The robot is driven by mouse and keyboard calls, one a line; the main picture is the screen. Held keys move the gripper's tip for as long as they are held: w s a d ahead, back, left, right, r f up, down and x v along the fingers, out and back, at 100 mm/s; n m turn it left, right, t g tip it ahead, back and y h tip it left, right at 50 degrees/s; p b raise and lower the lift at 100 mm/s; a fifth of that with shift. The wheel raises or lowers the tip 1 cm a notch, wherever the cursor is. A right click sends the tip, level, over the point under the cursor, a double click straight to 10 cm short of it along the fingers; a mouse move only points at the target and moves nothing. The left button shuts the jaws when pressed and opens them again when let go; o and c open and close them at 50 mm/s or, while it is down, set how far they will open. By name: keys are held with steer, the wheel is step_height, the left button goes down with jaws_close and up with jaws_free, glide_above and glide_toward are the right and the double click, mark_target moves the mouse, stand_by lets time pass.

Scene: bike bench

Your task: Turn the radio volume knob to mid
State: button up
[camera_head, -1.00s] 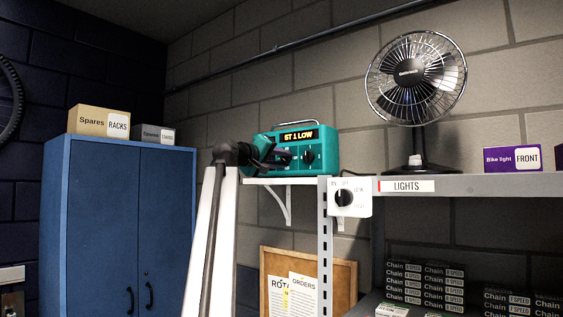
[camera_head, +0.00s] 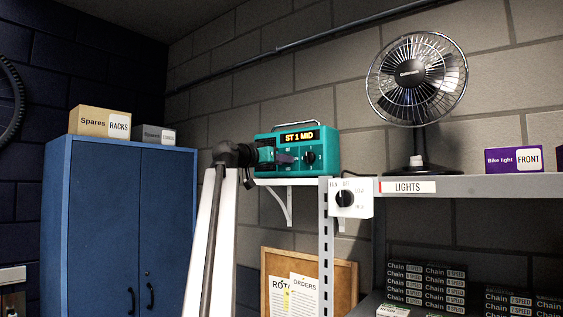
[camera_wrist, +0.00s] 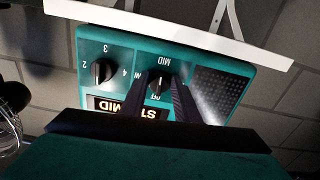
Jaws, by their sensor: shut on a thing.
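The teal radio (camera_head: 326,159) stands on a small white wall shelf, and its display reads "ST 1 MID". It also shows upside down in the wrist view (camera_wrist: 120,45). In the wrist view the volume knob (camera_wrist: 159,86), with MID printed beside it, sits between the two dark fingers of my gripper (camera_wrist: 161,80), which is shut on it. A second black knob (camera_wrist: 102,71), marked with numbers, is beside it and clear of the fingers. In the head view my gripper (camera_head: 286,158) reaches the radio's front from the left and hides the volume knob.
The white shelf (camera_wrist: 180,33) holds the radio. A white lights switch (camera_head: 346,198) with a black knob is mounted below and right of it. A fan (camera_head: 416,78) stands on the right shelf. A blue cabinet (camera_head: 115,220) stands at left.

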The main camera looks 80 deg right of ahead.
steer(key=shift+f+m, duration=0.2)
steer(key=shift+m, duration=0.1)
steer(key=o, duration=1)
steer(key=shift+r, duration=0.1)
steer(key=shift+a, duration=0.1)
steer(key=b+v, duration=0.1)
steer(key=v, duration=1.2)
steer(key=shift+w+a, duration=0.15)
steer(key=shift+a, duration=0.1)
